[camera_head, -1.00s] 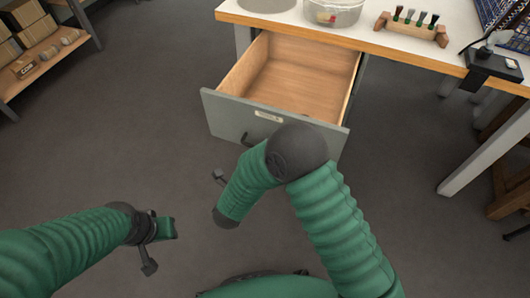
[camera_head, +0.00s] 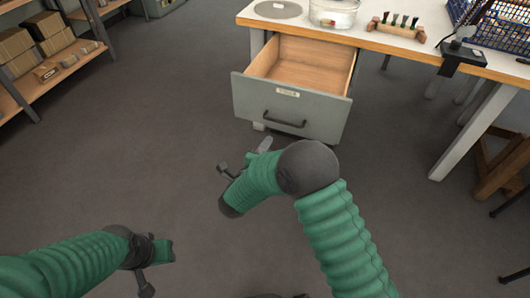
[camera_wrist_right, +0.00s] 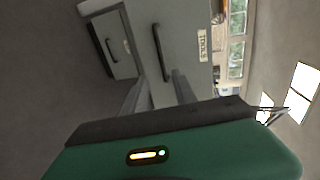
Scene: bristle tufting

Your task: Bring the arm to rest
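My right arm (camera_head: 335,235) comes up from the bottom and bends at a dark elbow. Its right gripper (camera_head: 243,158) is in front of the drawer, partly hidden by the forearm. In the right wrist view the fingers of the right gripper (camera_wrist_right: 160,88) stand apart with nothing between them, pointing towards a grey drawer front with a handle. My left arm (camera_head: 65,262) comes in from the left. Its left gripper (camera_head: 150,272) hangs low over the floor, and its fingers are too hidden to judge.
The grey drawer (camera_head: 285,105) labelled TOOLS is pulled out and looks empty. The workbench (camera_head: 375,35) holds a glass bowl (camera_head: 335,13), a brush rack (camera_head: 397,25) and a blue basket (camera_head: 495,25). A shelf of boxes (camera_head: 50,75) stands left. The middle floor is clear.

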